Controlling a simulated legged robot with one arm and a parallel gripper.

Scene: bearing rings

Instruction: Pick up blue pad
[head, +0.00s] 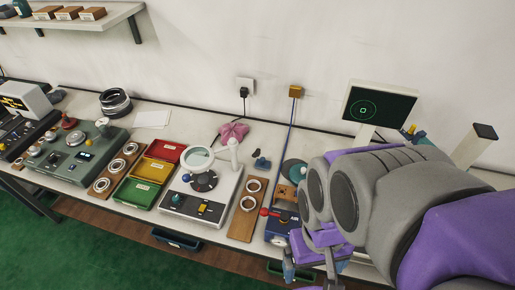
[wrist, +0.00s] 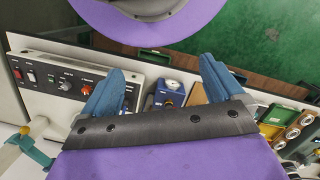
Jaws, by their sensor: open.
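I cannot make out for certain which thing is the blue pad. A small dark blue piece (head: 261,162) lies on the bench right of the magnifier stand. A teal round pad (head: 294,170) lies further right, partly hidden by my arm. My gripper (head: 314,267) is near the bench's front edge, at the right. In the wrist view my gripper (wrist: 164,66) shows two blue fingers spread wide apart, with nothing held between them. A blue box (wrist: 171,91) shows beyond the gap between them; it appears to be the blue box marked AIR (head: 282,228).
Red, yellow and green trays (head: 138,192), a magnifier stand (head: 203,203) and a board with rings (head: 245,212) crowd the bench. A pink cloth (head: 233,132) lies behind. A screen (head: 378,104) stands at the right. A grey control box (wrist: 75,84) shows in the wrist view.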

